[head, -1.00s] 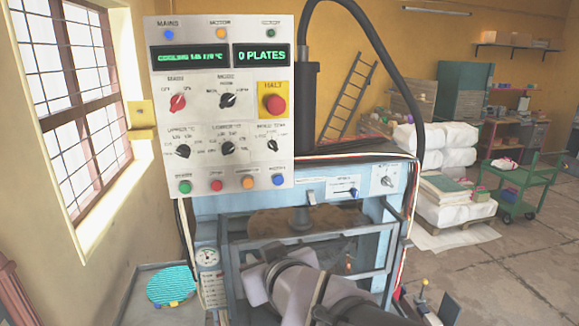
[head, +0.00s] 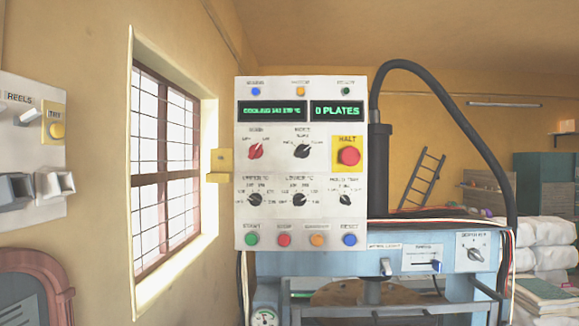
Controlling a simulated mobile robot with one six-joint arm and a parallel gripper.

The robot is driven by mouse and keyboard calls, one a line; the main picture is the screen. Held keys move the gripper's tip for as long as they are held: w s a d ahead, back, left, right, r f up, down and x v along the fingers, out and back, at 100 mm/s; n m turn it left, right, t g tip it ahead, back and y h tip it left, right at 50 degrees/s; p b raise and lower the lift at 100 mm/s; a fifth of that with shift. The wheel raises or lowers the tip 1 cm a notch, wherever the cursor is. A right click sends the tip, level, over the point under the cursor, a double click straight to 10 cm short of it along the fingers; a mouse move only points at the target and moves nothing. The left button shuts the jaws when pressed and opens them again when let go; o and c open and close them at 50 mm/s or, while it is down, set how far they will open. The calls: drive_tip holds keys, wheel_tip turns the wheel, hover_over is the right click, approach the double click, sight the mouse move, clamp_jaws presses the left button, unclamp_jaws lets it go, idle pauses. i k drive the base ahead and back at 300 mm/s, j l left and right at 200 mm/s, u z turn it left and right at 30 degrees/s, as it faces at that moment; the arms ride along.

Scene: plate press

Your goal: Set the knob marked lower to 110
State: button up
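The knob marked lower (head: 300,199) is a black pointer knob in the middle of the lower knob row on the white control panel (head: 242,160). Small numbers are printed around it; they and its exact setting are too small to read surely. The knob marked upper (head: 255,200) is to its left, and the hold time knob (head: 345,200) is to its right. The left green display (head: 272,111) carries a blurred line ending in °C. My gripper is not in view now, and nothing covers the knobs.
The red halt button (head: 349,156) is on a yellow plate above the hold time knob. Coloured buttons line the panel's bottom. The blue press (head: 340,262) stands below right. A white panel marked reels (head: 25,100) is at the far left. A yellow box (head: 221,162) juts from the wall.

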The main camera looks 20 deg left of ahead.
sight(299, 199)
drive_tip(key=u, duration=0.8)
drive_tip(key=k+l+u, duration=0.15)
drive_tip(key=k+l, duration=0.15)
